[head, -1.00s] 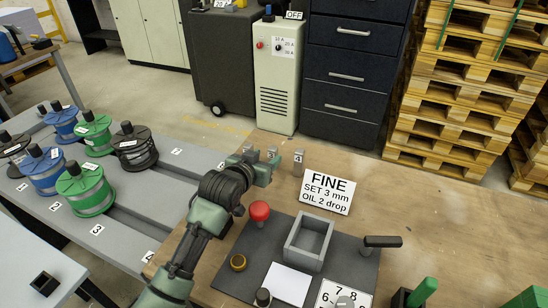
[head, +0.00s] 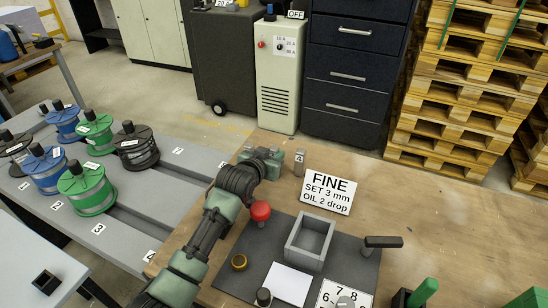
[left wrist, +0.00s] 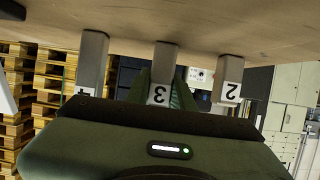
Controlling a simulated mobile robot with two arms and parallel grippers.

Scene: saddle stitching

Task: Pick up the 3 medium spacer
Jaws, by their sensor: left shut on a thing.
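The 3 medium spacer (left wrist: 162,75) is a small grey upright block with a "3" label. It shows in the left wrist view, which is upside down, standing at the wooden bench top. My left gripper (head: 265,156) is at the bench's far left edge and is shut on this spacer. In the head view the gripper hides the 3 spacer. The spacer labelled 4 (head: 299,162) stands just right of the gripper and also shows in the left wrist view (left wrist: 91,65). The spacer labelled 2 (left wrist: 228,80) stands on the other side. My right gripper is not in view.
A sign (head: 328,190) reads "FINE, SET 3 mm, OIL 2 drop". Nearer stand a red knob (head: 260,211), an open grey box (head: 310,242) and a black-handled lever (head: 382,242). Spools fill the left table. The bench right of the sign is mostly clear.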

